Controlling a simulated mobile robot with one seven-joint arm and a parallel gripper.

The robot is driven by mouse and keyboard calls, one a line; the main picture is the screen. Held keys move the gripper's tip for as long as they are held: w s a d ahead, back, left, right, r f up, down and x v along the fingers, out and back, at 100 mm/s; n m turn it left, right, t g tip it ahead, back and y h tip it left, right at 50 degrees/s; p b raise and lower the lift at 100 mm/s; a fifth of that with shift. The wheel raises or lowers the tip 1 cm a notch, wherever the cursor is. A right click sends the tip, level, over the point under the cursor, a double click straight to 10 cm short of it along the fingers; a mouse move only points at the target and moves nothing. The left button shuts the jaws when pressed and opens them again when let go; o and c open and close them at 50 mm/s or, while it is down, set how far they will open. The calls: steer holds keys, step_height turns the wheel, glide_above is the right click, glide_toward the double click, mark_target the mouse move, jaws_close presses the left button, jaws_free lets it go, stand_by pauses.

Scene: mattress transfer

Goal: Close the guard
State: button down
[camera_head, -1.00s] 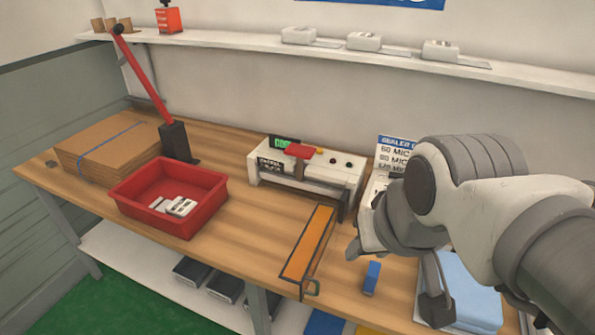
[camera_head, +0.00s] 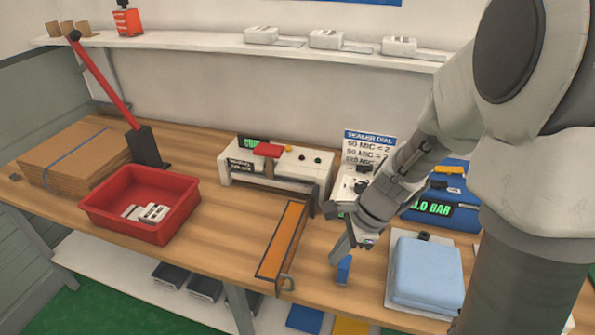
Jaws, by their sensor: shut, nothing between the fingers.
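The guard looks to be the long orange panel (camera_head: 281,240) with a dark frame, lying low over the bench in front of the sealer. A small grey loop handle (camera_head: 286,283) sits at its near end. The white sealer (camera_head: 275,172) stands behind it, with a red part on top and a green display. My gripper (camera_head: 338,255) points down, shut and empty, to the right of the guard and apart from it. A small blue block (camera_head: 343,270) is right at its fingertips; I cannot tell whether they touch.
A red tray (camera_head: 140,205) with white pieces and a cardboard stack (camera_head: 75,152) are at the left, by a red-handled lever (camera_head: 103,80). A light blue folded pack (camera_head: 427,272) and a blue gauge unit (camera_head: 445,208) are at the right. Bare bench lies between guard and tray.

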steer(key=a+f, duration=0.1)
steer(key=f, duration=0.3)
steer(key=a+f+m+b, duration=0.1)
steer(key=f, duration=0.3)
steer(key=w+a+f+m+b, duration=0.1)
steer(key=f, duration=0.3)
steer(key=shift+w+a+r, duration=0.15)
steer(key=shift+a, duration=1.1)
steer(key=shift+w+a, duration=0.1)
steer(key=shift+a, duration=0.45)
